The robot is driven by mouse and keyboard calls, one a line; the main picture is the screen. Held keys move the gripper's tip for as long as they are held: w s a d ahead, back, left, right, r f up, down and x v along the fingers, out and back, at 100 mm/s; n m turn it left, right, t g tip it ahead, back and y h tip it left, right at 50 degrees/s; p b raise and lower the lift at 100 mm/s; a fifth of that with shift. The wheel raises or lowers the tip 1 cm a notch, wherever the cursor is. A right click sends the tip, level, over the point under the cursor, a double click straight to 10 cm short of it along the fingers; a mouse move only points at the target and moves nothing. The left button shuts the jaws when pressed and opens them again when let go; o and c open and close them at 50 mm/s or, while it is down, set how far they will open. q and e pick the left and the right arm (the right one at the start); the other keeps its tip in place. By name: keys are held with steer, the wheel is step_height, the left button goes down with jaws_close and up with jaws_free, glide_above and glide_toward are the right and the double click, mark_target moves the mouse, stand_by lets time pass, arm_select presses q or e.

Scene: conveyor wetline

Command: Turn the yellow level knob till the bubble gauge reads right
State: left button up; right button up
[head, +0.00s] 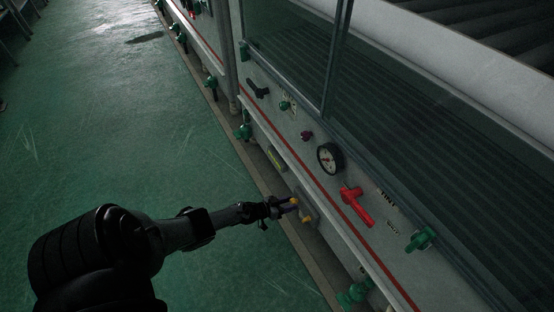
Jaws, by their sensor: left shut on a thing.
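My left arm reaches in from the lower left, and its dark gripper (286,206) is shut on a yellow level knob (295,200) low on the machine's side. The fingers hide much of the knob. Another small yellow part (304,220) shows just below it, on a grey block. A yellow-green bubble gauge (276,158) sits up and left of the knob; its bubble is too small to read. My right gripper is out of view.
Another green valve (354,294) is lower right. The green floor (120,140) at left is open.

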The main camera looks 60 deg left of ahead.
arm_select(q)
steer(key=o, duration=0.7)
steer(key=s+p, duration=0.2)
steer(key=s, duration=0.4)
steer(key=shift+d, duration=0.1)
stand_by(0.4)
